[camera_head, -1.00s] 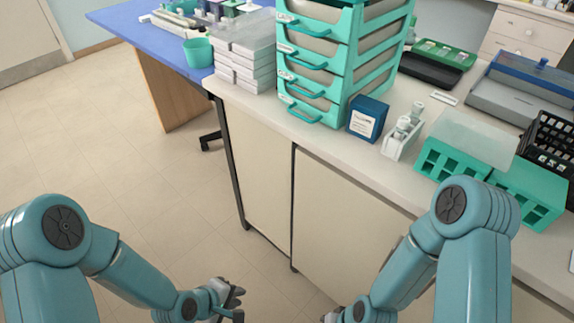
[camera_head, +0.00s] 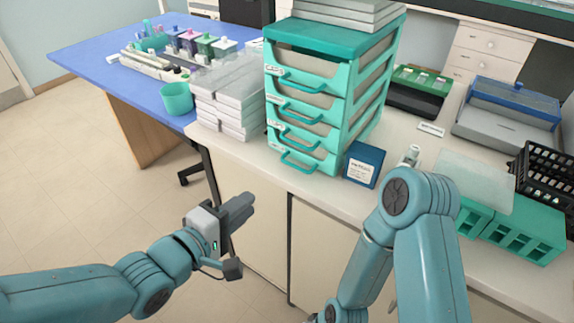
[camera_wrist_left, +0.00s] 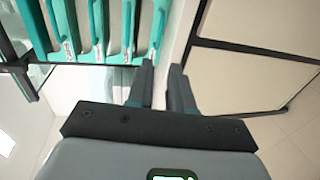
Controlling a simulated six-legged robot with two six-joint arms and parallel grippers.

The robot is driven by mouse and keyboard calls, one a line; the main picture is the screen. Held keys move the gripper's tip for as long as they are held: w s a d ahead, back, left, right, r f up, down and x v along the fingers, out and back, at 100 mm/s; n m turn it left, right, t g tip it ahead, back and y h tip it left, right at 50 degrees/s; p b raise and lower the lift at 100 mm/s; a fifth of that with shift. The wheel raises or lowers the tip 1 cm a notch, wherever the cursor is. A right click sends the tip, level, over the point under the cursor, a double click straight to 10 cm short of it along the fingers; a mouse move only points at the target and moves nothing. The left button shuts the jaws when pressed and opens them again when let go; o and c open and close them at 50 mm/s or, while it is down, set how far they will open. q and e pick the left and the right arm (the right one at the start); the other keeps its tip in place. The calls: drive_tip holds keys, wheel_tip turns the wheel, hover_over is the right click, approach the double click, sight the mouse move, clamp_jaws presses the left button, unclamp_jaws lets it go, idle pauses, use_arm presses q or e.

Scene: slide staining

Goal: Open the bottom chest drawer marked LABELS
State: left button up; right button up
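The teal drawer chest (camera_head: 312,38) stands on the counter, with its drawers shut. Its bottom drawer has a teal loop handle (camera_head: 298,163) and a small white label (camera_head: 277,147) too small to read. In the left wrist view the chest appears sideways, with the bottom drawer's handle (camera_wrist_left: 160,28) rightmost, beside the counter edge. My left gripper (camera_head: 245,208) is in front of the cabinet, below and left of that handle, touching nothing. Its fingers (camera_wrist_left: 162,80) are apart with an empty gap between them. My right gripper (camera_head: 324,316) barely shows at the bottom edge; its fingers are hidden.
White boxes (camera_head: 228,98) are stacked just left of the chest, and a blue box (camera_head: 363,165) stands just right. Teal racks (camera_head: 525,232) sit farther right. A blue table (camera_head: 90,55) with a teal cup (camera_head: 176,98) is at left. The floor before the cabinet is clear.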

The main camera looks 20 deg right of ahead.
sight(297, 168)
use_arm(q)
drive_tip(key=x, duration=1.6)
drive_tip(key=shift+s+d+f, duration=0.1)
drive_tip(key=shift+d, duration=0.3)
drive_tip(key=shift+c, duration=0.4)
clamp_jaws()
